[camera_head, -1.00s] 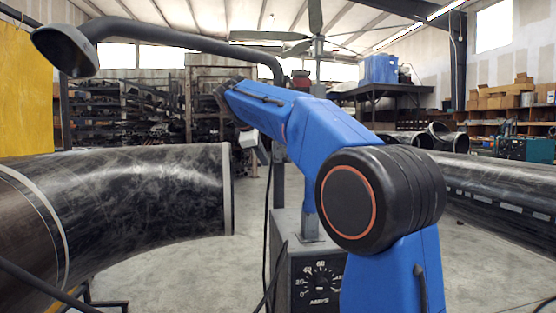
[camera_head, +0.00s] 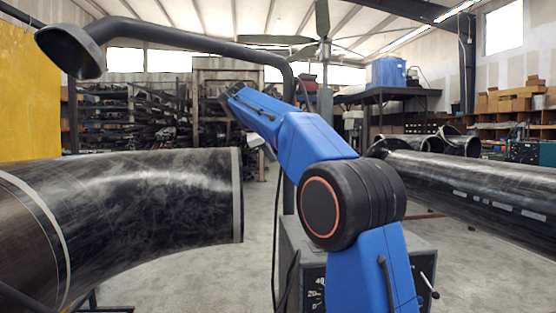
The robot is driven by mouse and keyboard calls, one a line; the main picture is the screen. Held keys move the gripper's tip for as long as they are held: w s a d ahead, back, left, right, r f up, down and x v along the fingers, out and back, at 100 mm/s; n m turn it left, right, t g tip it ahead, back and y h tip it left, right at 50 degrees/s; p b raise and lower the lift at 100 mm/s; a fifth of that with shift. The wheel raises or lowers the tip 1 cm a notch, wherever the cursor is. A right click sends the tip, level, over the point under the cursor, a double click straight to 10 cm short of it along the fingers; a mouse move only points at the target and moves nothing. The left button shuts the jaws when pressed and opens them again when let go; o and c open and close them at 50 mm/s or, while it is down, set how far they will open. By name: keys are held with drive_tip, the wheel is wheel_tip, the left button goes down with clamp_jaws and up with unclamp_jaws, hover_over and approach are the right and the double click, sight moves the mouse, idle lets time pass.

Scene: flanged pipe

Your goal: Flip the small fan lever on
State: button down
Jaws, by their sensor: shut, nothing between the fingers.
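A small lever (camera_head: 425,283) with a thin shaft and a pale tip sticks out at the right side of a grey control box (camera_head: 290,245), at the lower right. I cannot tell for certain whether it is the fan lever or which way it is set. My blue arm crosses in front of the box and hides much of its face. My gripper (camera_head: 262,147) is at the arm's far end, up and left of the lever and well apart from it. It is small, partly hidden by the wrist, and shut with nothing held.
A large dark flanged pipe (camera_head: 140,210) fills the left. A black extraction arm with a hood (camera_head: 70,50) spans overhead. A bladed fan (camera_head: 322,25) stands behind. More pipes (camera_head: 490,185) lie at the right. Grey floor (camera_head: 470,260) is clear right of the box.

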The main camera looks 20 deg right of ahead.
drive_tip(key=w+d+f, duration=0.1)
drive_tip(key=d+f, duration=0.3)
drive_tip(key=d, duration=0.3)
drive_tip(key=shift+w+d, duration=0.15)
drive_tip(key=shift+d, duration=0.1)
idle(0.3)
